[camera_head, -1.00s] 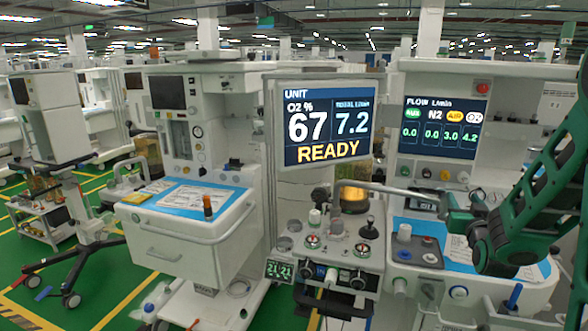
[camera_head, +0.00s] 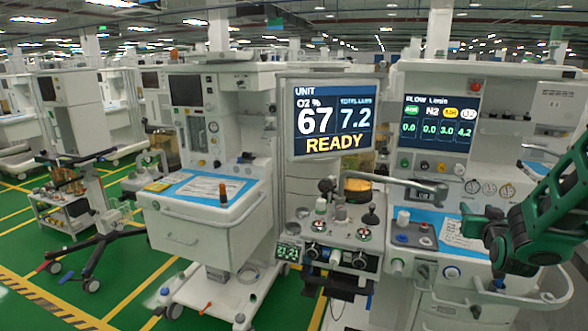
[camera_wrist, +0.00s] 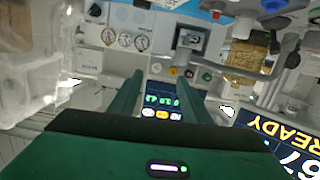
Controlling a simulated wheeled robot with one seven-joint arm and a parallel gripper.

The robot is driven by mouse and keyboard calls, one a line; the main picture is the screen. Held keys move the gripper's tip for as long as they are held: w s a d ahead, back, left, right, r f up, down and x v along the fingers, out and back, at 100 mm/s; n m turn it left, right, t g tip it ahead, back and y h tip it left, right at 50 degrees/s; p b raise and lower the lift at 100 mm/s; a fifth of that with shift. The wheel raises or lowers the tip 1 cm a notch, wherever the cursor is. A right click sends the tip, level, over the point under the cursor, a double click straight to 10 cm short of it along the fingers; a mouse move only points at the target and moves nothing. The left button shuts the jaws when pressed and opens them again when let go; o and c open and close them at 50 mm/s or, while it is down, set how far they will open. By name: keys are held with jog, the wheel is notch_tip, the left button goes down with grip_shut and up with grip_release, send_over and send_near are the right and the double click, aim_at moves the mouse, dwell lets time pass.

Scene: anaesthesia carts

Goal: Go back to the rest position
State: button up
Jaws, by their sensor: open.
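My gripper shows in the wrist view (camera_wrist: 160,98) as two green fingers held apart with nothing between them. Past the fingers is the flow display, which the wrist view shows upside down. In the head view my green arm is at the right edge, in front of the right-hand cart (camera_head: 440,225). The gripper's fingertips are not clear in the head view. The unit monitor (camera_head: 333,118) reads O2 67, 7.2 and READY. The flow screen (camera_head: 437,122) stands to its right.
A control panel (camera_head: 330,235) with knobs stands below the monitor. A cart with a blue-topped drawer (camera_head: 205,220) is at left. A wheeled stand (camera_head: 92,215) is farther left. Green floor (camera_head: 110,275) with yellow lines is open at front left.

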jog(key=s+a+f+m+g+y, duration=0.1)
jog(key=s+f+g, duration=0.3)
jog(key=s, duration=0.5)
jog(key=s+f+m+g+y, duration=0.15)
jog(key=s+g, duration=0.35)
jog(key=s, duration=0.5)
jog(key=s+a+g+y, duration=0.1)
jog(key=s+a+g, duration=0.2)
jog(key=s, duration=0.7)
jog(key=s+a+g+y, duration=0.2)
jog(key=s+a, duration=0.3)
jog(key=s, duration=0.5)
jog(key=shift+g, duration=0.7)
jog(key=shift+m, duration=0.25)
jog(key=shift+w+f, duration=0.2)
jog(key=shift+w, duration=0.4)
